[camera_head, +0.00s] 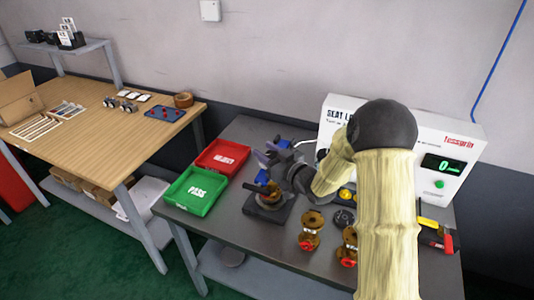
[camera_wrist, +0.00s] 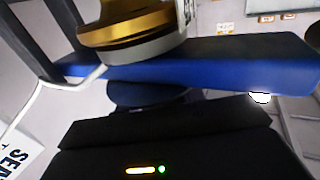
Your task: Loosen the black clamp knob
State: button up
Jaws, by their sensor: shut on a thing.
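My gripper (camera_head: 270,162) comes in from the right at the fixture's top and is shut on the black clamp knob. In the wrist view a dark rounded part, apparently the knob (camera_wrist: 145,94), shows just beyond my black gripper housing. A blue bar (camera_wrist: 230,62) crosses behind it, with a brass and gold round part (camera_wrist: 130,30) above. The fingertips and their contact are mostly hidden.
A green PASS tray (camera_head: 190,192) and a red tray (camera_head: 222,157) stand left of the fixture. Brass valves (camera_head: 311,232) stand at the front right. A white test unit (camera_head: 450,160) stands at the back, partly behind my arm. Hand tools (camera_head: 437,235) lie at the right edge.

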jog(key=n+g+y, duration=0.1)
jog(key=n+g, duration=0.1)
jog(key=n+g+y, duration=0.1)
jog(key=g+y, duration=0.1)
jog(key=g, duration=0.1)
jog(key=shift+s+a+n+p, duration=0.1)
jog(key=shift+s+n+p, duration=0.1)
jog(key=shift+n+p, duration=0.2)
jog(key=shift+s+a+n+g+y+p, duration=0.15)
jog(key=shift+n+g+y+p, duration=0.25)
jog(key=shift+n+g, duration=0.55)
jog(key=shift+s+d+n+g+y+p, duration=0.15)
jog(key=shift+n+g+y, duration=0.4)
jog(key=shift+g, duration=0.7)
jog(key=shift+a, duration=0.1)
jog(key=o, duration=1)
jog(key=shift+c, duration=0.2)
jog(key=s+d+b, duration=0.2)
jog(key=s+d, duration=0.1)
jog(key=d, duration=1.4)
